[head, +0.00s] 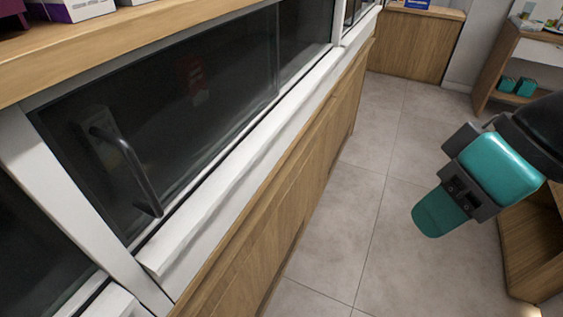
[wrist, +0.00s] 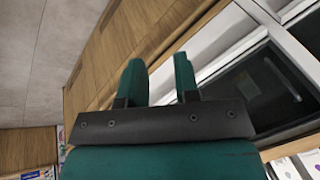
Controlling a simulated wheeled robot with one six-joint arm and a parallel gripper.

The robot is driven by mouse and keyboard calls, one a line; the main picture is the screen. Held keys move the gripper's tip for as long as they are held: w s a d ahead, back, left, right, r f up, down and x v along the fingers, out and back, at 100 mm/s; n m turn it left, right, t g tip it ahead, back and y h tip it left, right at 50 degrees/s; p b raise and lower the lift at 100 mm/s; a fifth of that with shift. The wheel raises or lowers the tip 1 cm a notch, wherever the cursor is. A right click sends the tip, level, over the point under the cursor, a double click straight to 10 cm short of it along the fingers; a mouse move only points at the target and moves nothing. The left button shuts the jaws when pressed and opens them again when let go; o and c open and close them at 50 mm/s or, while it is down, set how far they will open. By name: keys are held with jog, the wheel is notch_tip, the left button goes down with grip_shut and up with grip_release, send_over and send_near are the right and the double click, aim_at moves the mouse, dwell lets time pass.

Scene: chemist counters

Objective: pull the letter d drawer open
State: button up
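A wide dark, glossy front (head: 170,110) in a white frame fills the left of the head view and looks closed. A dark bar handle (head: 130,170) stands out near its left end. A small red mark (head: 193,75) shows on the front, but I cannot read it as a letter. My gripper (head: 435,214) hangs over the floor at the right, well apart from the front and empty. In the wrist view its two teal fingers (wrist: 158,78) stand apart with a gap between them. A dark front (wrist: 250,95) with a bar shows beyond them at the right.
A wooden counter top (head: 120,45) with boxes runs above the fronts. Wooden panels (head: 270,220) run below a white ledge (head: 220,185). Grey tiled floor (head: 350,220) lies clear between the counter and a wooden shelf unit (head: 500,65) at the right.

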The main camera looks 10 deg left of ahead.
jog(key=w+a+f+m+t+y+b, duration=0.1)
jog(key=w+a+f+m+y+b, duration=0.3)
jog(key=f+b, duration=0.65)
jog(key=m+t+y+b, duration=0.5)
jog(key=m+t+b, duration=0.6)
jog(key=b, duration=1.4)
send_near(291, 171)
jog(key=shift+m, duration=0.3)
jog(key=p+x, duration=0.2)
jog(key=x, duration=0.7)
jog(key=shift+w+a, duration=0.15)
jog(key=shift+w, duration=0.05)
jog(key=shift+c, duration=0.3)
jog(key=shift+f, duration=0.1)
grip_shut()
